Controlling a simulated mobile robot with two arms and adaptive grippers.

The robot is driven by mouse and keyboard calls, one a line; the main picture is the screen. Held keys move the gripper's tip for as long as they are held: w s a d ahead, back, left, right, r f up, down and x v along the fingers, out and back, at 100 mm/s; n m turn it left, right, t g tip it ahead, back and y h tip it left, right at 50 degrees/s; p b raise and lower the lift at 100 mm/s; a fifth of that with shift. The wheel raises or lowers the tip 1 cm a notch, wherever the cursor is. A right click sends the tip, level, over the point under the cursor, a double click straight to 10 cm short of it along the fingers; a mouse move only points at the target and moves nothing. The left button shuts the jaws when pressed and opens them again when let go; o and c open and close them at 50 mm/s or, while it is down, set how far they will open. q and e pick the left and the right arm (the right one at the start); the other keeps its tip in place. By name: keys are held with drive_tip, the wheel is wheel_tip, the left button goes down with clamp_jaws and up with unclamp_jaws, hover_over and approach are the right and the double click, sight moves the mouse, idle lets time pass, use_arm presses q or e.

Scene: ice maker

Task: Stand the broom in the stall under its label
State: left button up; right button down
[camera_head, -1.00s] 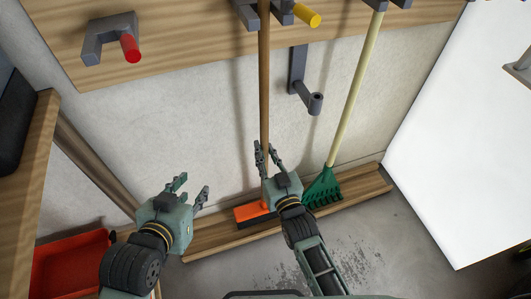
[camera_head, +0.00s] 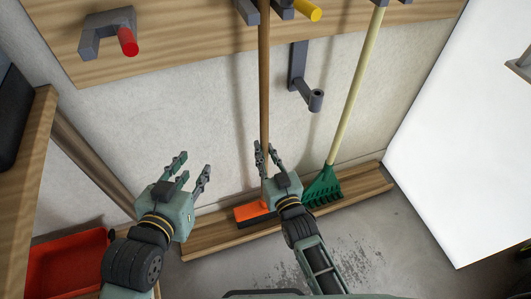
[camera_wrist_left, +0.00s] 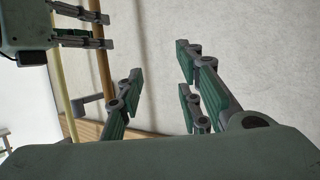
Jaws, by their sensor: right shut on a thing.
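The broom (camera_head: 264,80) has a brown handle and an orange head (camera_head: 252,210). It stands nearly upright, its head at the wooden ledge (camera_head: 205,235) and its handle top running up by grey brackets on the wall board. My right gripper (camera_head: 266,148) is shut on the broom handle, low down above the head. The handle also shows in the left wrist view (camera_wrist_left: 104,70), beside my right gripper's fingers. My left gripper (camera_head: 193,168) is open and empty, left of the broom and apart from it. I cannot make out any label.
A green rake (camera_head: 322,188) with a pale handle stands right of the broom. A red-tipped peg (camera_head: 127,42), a yellow-tipped peg (camera_head: 307,11) and a lower grey hook (camera_head: 302,80) stick out from the wall. A red tray (camera_head: 70,265) lies at lower left.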

drive_tip(key=shift+f+b, duration=0.15)
drive_tip(key=shift+b, duration=0.15)
drive_tip(key=shift+f+b, duration=0.35)
drive_tip(key=shift+d+f, duration=0.1)
drive_tip(key=shift+f, duration=0.25)
drive_tip(key=c, duration=1.5)
unclamp_jaws()
drive_tip(key=shift+f, duration=0.1)
drive_tip(key=shift+c, duration=0.2)
drive_tip(key=shift+s+f, duration=0.15)
drive_tip(key=shift+f, duration=0.2)
drive_tip(key=shift+s+d, duration=0.1)
drive_tip(key=shift+s, duration=0.05)
use_arm(q)
wheel_tip(320, 180, up, 8)
drive_tip(key=w+d+t+h, duration=0.1)
drive_tip(key=d+t, duration=0.1)
drive_tip(key=t, duration=0.2)
drive_tip(key=shift+w, duration=0.4)
use_arm(e)
drive_tip(key=shift+r+v, duration=0.2)
drive_tip(key=shift+v, duration=1.8)
drive_tip(key=shift+r+v, duration=0.25)
drive_tip(key=shift+v, duration=1.7)
use_arm(q)
drive_tip(key=shift+f, duration=0.2)
use_arm(e)
drive_tip(key=shift+d, duration=0.1)
